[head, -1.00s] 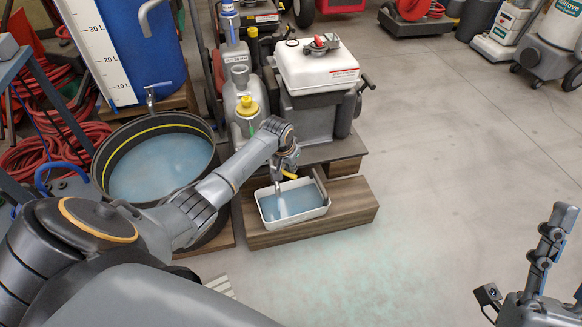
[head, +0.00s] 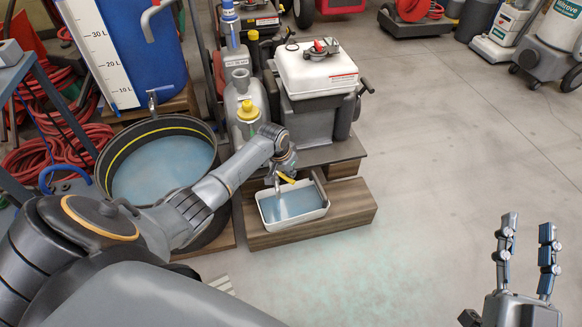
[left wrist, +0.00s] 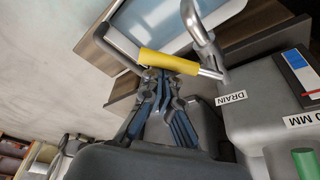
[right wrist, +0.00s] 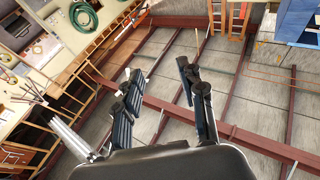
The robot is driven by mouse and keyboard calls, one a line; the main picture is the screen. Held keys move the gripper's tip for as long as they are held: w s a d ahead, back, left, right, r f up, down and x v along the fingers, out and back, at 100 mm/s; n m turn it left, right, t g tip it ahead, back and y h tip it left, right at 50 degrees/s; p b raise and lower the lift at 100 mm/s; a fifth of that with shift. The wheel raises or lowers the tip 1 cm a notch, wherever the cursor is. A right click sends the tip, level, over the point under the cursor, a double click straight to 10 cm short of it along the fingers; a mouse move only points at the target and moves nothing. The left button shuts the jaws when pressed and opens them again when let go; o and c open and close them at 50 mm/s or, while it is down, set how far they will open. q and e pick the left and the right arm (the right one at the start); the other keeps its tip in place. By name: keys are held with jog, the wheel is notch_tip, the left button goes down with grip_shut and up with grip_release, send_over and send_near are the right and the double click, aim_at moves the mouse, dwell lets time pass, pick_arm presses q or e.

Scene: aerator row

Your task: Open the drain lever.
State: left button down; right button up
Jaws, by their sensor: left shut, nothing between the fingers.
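The drain lever is a yellow handle (left wrist: 168,63) lying crosswise beside the bent metal drain spout (left wrist: 203,35), near a "DRAIN" label (left wrist: 231,98). It also shows small in the head view (head: 287,179). My left gripper (left wrist: 163,76) is shut and empty, its fingertips right at the lever's side; I cannot tell whether they touch. In the head view the left gripper (head: 285,164) hangs over the back of the white tray (head: 318,212), partly hiding the valve. The tray holds bluish liquid. My right gripper (head: 527,228) is open and empty at the lower right; it also shows in its wrist view (right wrist: 158,72).
The tray stands on a wooden block (head: 350,205) before the grey machine with a white tank (head: 313,72). A round black tub (head: 112,150) of bluish liquid and a blue barrel (head: 160,60) stand left.

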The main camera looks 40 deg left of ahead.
pick_arm(q)
jog(key=shift+s+r+m+p, duration=0.15)
jog(key=shift+s+m+p, duration=0.45)
jog(key=shift+m, duration=0.3)
jog(key=shift+s+m+h+p, duration=0.45)
jog(key=shift+m+p, duration=0.2)
jog(key=shift+m, duration=0.35)
jog(key=shift+s+a+f+m+p, duration=0.1)
jog(key=shift+s+a+m+p, duration=0.05)
jog(key=shift+s+p, duration=0.35)
jog(key=shift+s+a+f+m+p, duration=0.15)
jog(key=shift+s+p, duration=0.2)
jog(key=shift+p, duration=0.25)
pick_arm(e)
jog(key=s+d+f+g+h, duration=0.2)
jog(key=s+f+g, duration=0.2)
jog(key=f, duration=0.5)
jog(key=s+d+f+g+h, duration=0.2)
jog(key=s+f+g, duration=0.3)
jog(key=f+g, duration=0.4)
jog(key=shift+s+d+f+m+g, duration=0.15)
jog(key=shift+d+f+m+g, duration=0.15)
jog(key=shift+d+f, duration=0.4)
pick_arm(q)
jog(key=shift+g, duration=0.3)
